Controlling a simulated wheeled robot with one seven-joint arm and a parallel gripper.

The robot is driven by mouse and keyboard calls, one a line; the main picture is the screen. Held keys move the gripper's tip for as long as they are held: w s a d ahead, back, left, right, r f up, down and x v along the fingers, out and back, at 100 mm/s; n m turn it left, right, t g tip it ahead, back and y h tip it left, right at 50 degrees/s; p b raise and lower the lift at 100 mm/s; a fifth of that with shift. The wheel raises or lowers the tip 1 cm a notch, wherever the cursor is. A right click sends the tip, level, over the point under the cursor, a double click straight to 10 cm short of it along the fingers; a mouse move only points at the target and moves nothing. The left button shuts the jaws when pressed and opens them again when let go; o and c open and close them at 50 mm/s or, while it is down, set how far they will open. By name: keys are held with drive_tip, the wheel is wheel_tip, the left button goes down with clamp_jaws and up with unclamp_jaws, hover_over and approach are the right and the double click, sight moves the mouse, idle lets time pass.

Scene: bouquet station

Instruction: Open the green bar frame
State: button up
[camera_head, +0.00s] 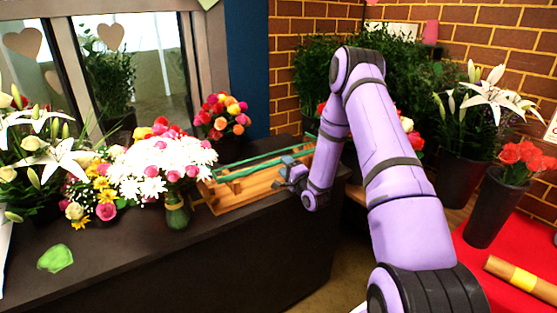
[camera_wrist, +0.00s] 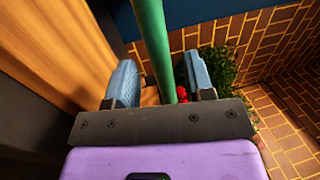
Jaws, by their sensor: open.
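The green bar frame shows in the head view as thin green bars (camera_head: 255,158) above a wooden tray (camera_head: 243,189) on the dark counter. In the wrist view one green bar (camera_wrist: 155,45) runs between the two fingers of my gripper. My gripper (camera_head: 291,171) is at the right end of the frame. In the wrist view my gripper (camera_wrist: 161,78) has its blue-grey fingers apart, one on each side of the bar, with gaps beside it. The far end of the bar leaves the top of the wrist view.
A bouquet of white and pink flowers (camera_head: 158,165) in a vase stands left of the tray. A green lump (camera_head: 55,258) lies at the counter's left. A dark vase with red flowers (camera_head: 492,207) stands on the red table (camera_head: 519,243) at the right. The counter's front is mostly clear.

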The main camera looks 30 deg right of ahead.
drive_tip(key=shift+w+a+r, duration=0.1)
drive_tip(key=shift+w+r, duration=0.15)
drive_tip(key=shift+w, duration=0.9)
drive_tip(key=shift+w+r, duration=0.2)
drive_tip(key=shift+w, duration=0.95)
clamp_jaws()
